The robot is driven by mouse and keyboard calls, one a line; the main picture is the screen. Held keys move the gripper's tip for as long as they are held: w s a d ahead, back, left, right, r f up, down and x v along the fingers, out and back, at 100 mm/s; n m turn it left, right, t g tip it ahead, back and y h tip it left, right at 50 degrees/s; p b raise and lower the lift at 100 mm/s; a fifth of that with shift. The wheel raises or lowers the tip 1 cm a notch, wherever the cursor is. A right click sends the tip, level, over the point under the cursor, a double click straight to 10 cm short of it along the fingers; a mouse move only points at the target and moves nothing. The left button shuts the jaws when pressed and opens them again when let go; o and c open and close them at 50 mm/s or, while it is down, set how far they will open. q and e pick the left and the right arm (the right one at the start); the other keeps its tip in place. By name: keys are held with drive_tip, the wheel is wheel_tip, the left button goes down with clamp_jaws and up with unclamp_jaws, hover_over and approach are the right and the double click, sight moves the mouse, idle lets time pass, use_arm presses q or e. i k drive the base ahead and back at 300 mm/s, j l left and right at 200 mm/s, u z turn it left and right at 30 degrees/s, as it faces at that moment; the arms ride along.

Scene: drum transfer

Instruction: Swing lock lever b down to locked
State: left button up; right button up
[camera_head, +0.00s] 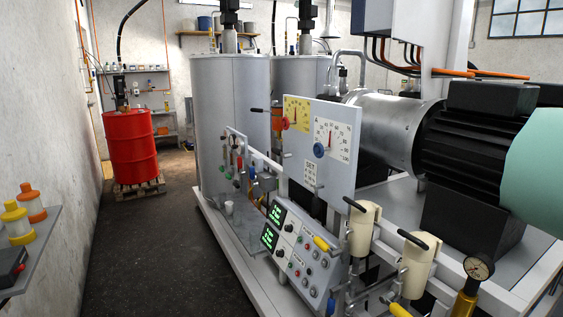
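No label names lock lever b, so I cannot tell which handle it is. Two black levers show at the front of the machine: one (354,205) at the top of a cream cylinder (364,230), the other (412,240) at the top of a second cream cylinder (417,267) nearer to me. Both levers slant down to the right. Neither gripper is in view.
A control box (293,262) with green displays and a gauge panel (320,150) stand at the machine's front. A pressure gauge (477,268) rises at lower right. A large motor (470,150) fills the right. The floor (160,260) at left is clear, up to a red drum (131,141) on a pallet.

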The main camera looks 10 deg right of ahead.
sight(276, 150)
drive_tip(key=i+j+z, duration=0.45)
drive_tip(key=i, duration=0.2)
drive_tip(key=i+j+z, duration=0.5)
drive_tip(key=j, duration=0.3)
drive_tip(key=i+j+z, duration=0.45)
drive_tip(key=j, duration=0.45)
drive_tip(key=i+j+z, duration=0.15)
drive_tip(key=j+z, duration=0.3)
drive_tip(key=j, duration=0.55)
drive_tip(key=j+z, duration=0.5)
drive_tip(key=j, duration=0.55)
drive_tip(key=k+j+z, duration=0.1)
drive_tip(key=j+z, duration=0.35)
drive_tip(key=j, duration=0.6)
drive_tip(key=j+z, duration=0.2)
drive_tip(key=j, duration=0.3)
drive_tip(key=k+j+z, duration=0.2)
drive_tip(key=j, duration=0.25)
drive_tip(key=i, duration=0.1)
